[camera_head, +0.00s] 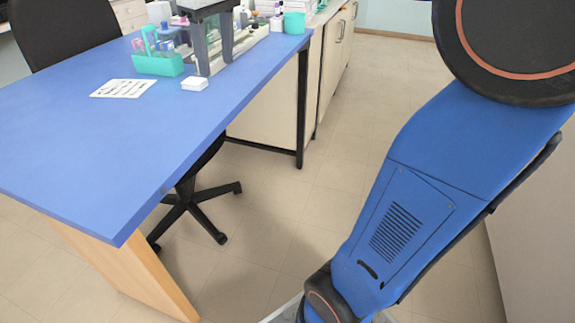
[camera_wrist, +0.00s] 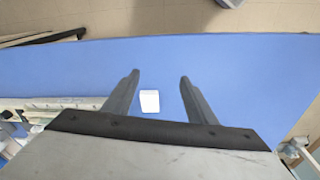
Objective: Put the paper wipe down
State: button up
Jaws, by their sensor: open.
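My gripper (camera_wrist: 160,75) is open in the wrist view, its two dark fingers apart above a blue surface. A small white rectangular piece (camera_wrist: 149,101) shows between the fingers, nearer the left one, with a gap to each side. It looks like the paper wipe. In the head view a small white folded-looking piece (camera_head: 194,84) lies on the blue table (camera_head: 90,140). I cannot tell for sure whether it is the same piece.
A printed white sheet (camera_head: 123,88) lies left of the white piece. A black chair (camera_head: 62,30) stands behind the table. The table's near left part is clear.

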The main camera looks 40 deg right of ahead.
jog(key=s+d+f+m+t, duration=0.1)
jog(key=s+d+f+m, duration=0.1)
jog(key=s+f, duration=0.9)
jog(key=s+d+f+m+t, duration=0.1)
jog(key=s+f+m+t, duration=0.1)
jog(key=s+f, duration=0.9)
jog(key=shift+s+d+f+m, duration=0.3)
jog(key=shift+d+f+m, duration=0.1)
jog(key=shift+m, duration=0.1)
jog(key=shift+r, duration=0.1)
